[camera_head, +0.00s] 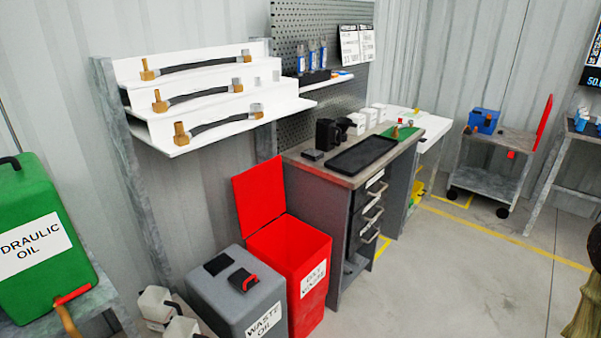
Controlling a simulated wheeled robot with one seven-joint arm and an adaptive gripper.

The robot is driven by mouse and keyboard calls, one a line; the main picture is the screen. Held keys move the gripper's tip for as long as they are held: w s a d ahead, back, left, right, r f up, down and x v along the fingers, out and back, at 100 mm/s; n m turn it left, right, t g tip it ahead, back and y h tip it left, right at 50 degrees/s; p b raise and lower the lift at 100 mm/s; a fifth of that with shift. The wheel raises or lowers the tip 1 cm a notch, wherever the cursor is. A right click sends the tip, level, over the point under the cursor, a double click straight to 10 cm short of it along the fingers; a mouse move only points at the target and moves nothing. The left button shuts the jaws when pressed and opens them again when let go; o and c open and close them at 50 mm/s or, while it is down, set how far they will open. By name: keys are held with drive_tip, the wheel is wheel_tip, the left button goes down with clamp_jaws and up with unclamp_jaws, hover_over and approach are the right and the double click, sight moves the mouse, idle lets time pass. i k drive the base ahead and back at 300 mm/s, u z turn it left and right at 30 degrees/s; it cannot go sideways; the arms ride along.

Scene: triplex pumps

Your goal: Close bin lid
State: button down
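A red bin (308,262) with a white label stands on the floor below the middle of the picture. Its red lid (260,192) is open and stands up, tilted back towards the wall at the bin's far left side. The bin's inside is dark or red and I see no contents clearly. My gripper is not in view.
A grey waste oil container (215,300) stands close to the bin's left. A grey workbench with drawers (352,240) is just behind and right of it. A white stepped shelf (185,130) with hoses hangs above. A green oil container (35,255) is at left. Floor (440,280) at right is clear.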

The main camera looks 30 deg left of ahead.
sight(259, 194)
drive_tip(key=z, duration=0.2)
drive_tip(key=i, duration=0.4)
drive_tip(key=u, duration=1.7)
